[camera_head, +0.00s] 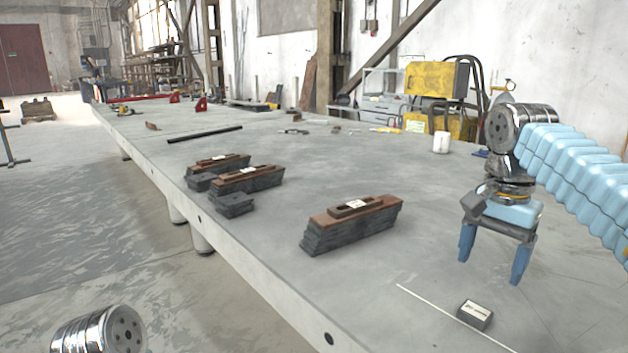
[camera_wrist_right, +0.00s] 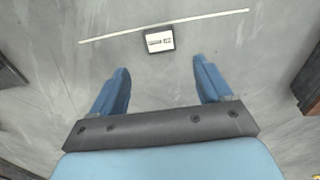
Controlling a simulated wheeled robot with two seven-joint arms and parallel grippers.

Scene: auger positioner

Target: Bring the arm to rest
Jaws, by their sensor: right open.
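My right arm (camera_head: 575,165) comes in from the right with a light blue ribbed cover. My right gripper (camera_head: 491,265) has two blue fingers spread apart, pointing down above the table, with nothing between them. In the right wrist view the same open gripper (camera_wrist_right: 164,84) shows its fingers apart over bare grey table. A small dark block with a white label (camera_head: 474,314) lies on the table in front of the gripper; it also shows in the wrist view (camera_wrist_right: 159,41), beyond the fingertips and apart from them. My left gripper is not in view; only a metal arm joint shows at the lower left.
A long grey table (camera_head: 270,215) fills the middle. A dark stepped stack with a brown top (camera_head: 350,228) stands left of the gripper, with similar stacks (camera_head: 246,181) farther back. A thin white rod (camera_head: 450,315) lies near the block. A white cup (camera_head: 441,142) stands behind.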

